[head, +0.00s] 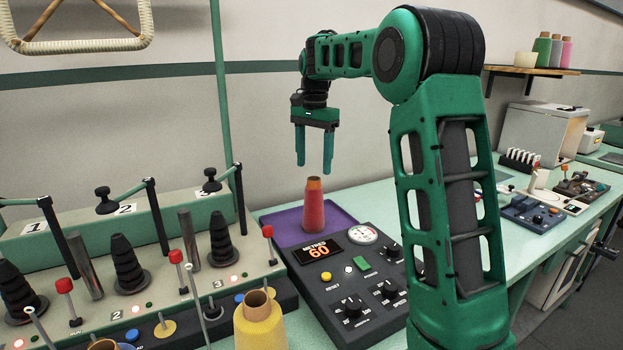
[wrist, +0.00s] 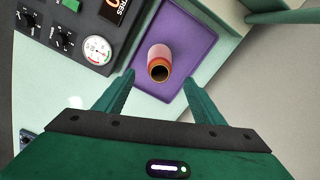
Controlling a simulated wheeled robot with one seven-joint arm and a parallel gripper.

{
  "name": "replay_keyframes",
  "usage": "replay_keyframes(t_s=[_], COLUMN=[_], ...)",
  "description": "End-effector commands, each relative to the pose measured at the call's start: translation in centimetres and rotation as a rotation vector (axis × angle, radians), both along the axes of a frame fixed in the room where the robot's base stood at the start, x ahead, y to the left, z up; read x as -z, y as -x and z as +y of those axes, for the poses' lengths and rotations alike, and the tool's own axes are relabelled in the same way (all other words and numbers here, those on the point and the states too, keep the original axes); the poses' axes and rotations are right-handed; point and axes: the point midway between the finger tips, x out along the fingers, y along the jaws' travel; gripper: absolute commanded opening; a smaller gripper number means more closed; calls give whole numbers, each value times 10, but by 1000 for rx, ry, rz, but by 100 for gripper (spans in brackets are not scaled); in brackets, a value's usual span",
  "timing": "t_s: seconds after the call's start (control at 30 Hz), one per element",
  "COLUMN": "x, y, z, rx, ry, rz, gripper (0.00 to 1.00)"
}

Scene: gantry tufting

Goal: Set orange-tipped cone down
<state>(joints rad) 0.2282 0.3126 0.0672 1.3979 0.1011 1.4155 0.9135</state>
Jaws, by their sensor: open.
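The orange-tipped cone (head: 314,206), a pinkish-red cone with an orange top, stands upright on a purple tray (head: 287,229). In the wrist view the cone (wrist: 159,62) is seen from above, with its dark hollow opening facing the camera, and the purple tray (wrist: 196,32) lies around it. My gripper (head: 314,168) is open and empty above the cone, its two fingers pointing down and apart from it. The fingers also show in the wrist view (wrist: 158,90), spread to either side below the cone.
A dark control panel (head: 322,290) with a dial gauge and a display reading 60 adjoins the tray. A yellow cone (head: 260,322) stands at the front. A rack with black spindles (head: 129,262) and red-topped levers is at left. Other devices stand on the bench at right.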

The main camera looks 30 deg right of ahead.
Motion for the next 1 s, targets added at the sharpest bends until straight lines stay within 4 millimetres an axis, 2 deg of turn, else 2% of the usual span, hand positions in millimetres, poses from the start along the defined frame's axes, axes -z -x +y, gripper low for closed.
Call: replay_keyframes(t_s=[0.1, 0.3, 1.0], x=[-20, -38, -42], y=[0, 0, 0], z=[0, 1, 1], rx=[-1, -1, -1], ry=[0, 0, 0], rz=[-2, 0, 0], gripper=[63, 63, 63])
